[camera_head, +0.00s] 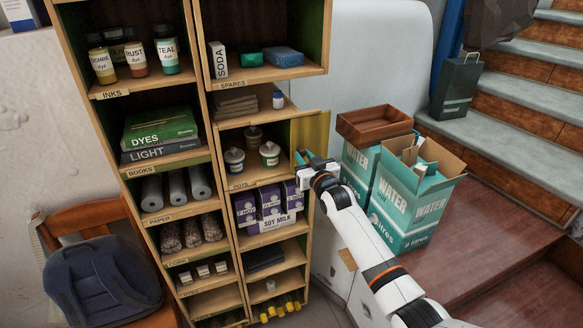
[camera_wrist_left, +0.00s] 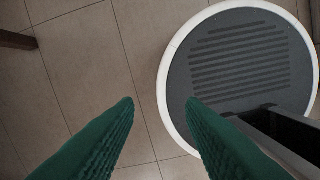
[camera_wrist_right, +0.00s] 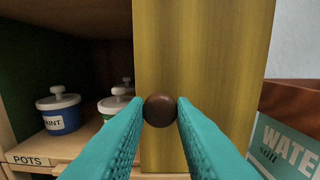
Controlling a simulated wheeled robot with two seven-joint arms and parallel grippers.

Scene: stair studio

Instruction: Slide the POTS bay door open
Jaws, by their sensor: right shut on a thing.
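The POTS bay (camera_head: 244,184) is in the right column of the wooden shelf, and several lidded pots show inside it. Its yellow door (camera_head: 316,132) stands at the bay's right end and sticks out past the shelf's side; most of the bay's front is uncovered. In the right wrist view the door (camera_wrist_right: 205,55) has a round brown knob (camera_wrist_right: 159,110). My right gripper (camera_wrist_right: 160,108) is shut on the knob, with a teal finger on each side. My left gripper (camera_wrist_left: 160,103) is open and empty above the floor, and is outside the head view.
Water cartons (camera_head: 408,200) stand right of the shelf, with a brown tray (camera_head: 374,124) on top, close to my right arm. Stairs (camera_head: 530,90) rise at the far right. A chair with a blue backpack (camera_head: 102,283) is at lower left.

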